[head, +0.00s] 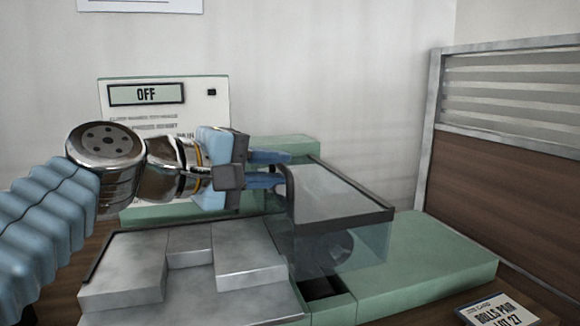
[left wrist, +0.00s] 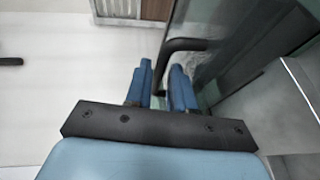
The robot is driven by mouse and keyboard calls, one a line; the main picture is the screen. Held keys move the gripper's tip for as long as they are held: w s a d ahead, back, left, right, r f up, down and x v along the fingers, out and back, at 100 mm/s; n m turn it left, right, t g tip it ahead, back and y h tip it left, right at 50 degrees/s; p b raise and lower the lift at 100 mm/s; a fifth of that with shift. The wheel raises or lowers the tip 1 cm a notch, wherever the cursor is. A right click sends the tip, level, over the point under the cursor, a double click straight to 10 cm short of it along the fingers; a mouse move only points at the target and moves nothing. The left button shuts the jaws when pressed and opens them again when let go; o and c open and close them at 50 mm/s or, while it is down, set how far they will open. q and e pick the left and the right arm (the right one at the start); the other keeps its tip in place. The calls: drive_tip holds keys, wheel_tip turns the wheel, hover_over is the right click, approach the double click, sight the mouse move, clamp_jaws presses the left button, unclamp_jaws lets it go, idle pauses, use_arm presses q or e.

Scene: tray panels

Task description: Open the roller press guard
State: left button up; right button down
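The roller press guard (head: 340,192) is a clear, dark-edged cover, down over the rollers (head: 335,248) of the green press (head: 430,262). Its black handle (left wrist: 185,45) is at the guard's left side. My left gripper (head: 270,170) reaches in from the left at this handle. In the left wrist view, its two blue fingers (left wrist: 161,85) stand apart on either side of the handle bar, with a narrow gap showing. The handle is partly hidden behind the fingers in the head view. My right gripper is in neither view.
A card (head: 497,310) is at the front right. A wood and slatted partition (head: 510,180) bounds the right side.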

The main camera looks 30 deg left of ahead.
sight(305, 190)
use_arm(q)
drive_tip(key=shift+x, duration=2)
clamp_jaws()
